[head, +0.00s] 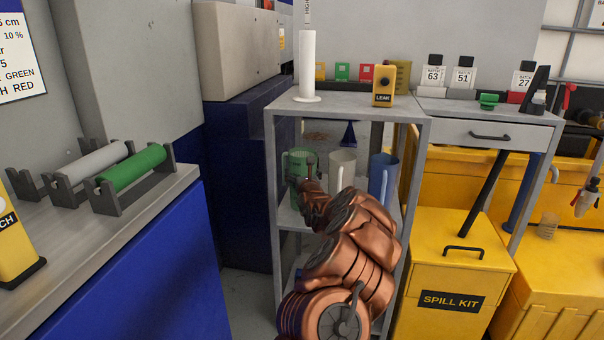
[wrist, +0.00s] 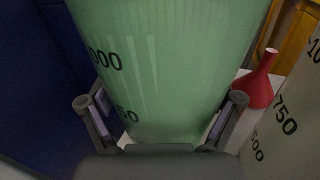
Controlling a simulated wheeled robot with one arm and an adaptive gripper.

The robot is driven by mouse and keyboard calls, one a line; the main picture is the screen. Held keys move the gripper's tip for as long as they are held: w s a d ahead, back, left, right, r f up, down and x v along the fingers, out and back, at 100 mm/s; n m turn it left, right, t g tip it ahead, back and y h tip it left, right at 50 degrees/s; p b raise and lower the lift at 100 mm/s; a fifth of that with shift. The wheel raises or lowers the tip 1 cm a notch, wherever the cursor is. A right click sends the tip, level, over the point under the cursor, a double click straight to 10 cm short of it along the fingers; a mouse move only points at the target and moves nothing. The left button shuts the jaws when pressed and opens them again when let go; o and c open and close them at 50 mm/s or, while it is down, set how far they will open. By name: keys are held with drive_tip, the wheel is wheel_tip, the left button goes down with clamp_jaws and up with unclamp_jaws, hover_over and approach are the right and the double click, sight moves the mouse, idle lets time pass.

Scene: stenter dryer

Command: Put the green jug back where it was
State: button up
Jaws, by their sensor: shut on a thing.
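The green jug (head: 299,166) is at the left of the middle shelf of a grey rack in the head view. In the wrist view the green jug (wrist: 165,60) fills the middle, with black volume marks on its side. My gripper (wrist: 165,118) has one finger on each side of the jug and is shut on it. In the head view my gripper (head: 304,182) is in front of the jug and partly hides it. The jug looks upright. Whether its base touches the shelf is hidden.
A white jug (head: 342,168) and a blue jug (head: 383,176) stand to the right on the same shelf (head: 291,218). A red funnel (wrist: 261,82) is behind, close to the white jug. The rack's left post (head: 272,200) and a dark blue machine (head: 238,150) are close on the left.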

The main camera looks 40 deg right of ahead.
drive_tip(key=o, duration=1.5)
drive_tip(key=shift+r, duration=0.1)
drive_tip(key=shift+s+a+r, duration=0.1)
drive_tip(key=shift+s, duration=0.15)
drive_tip(key=shift+p+v, duration=2.05)
drive_tip(key=shift+v, duration=3.7)
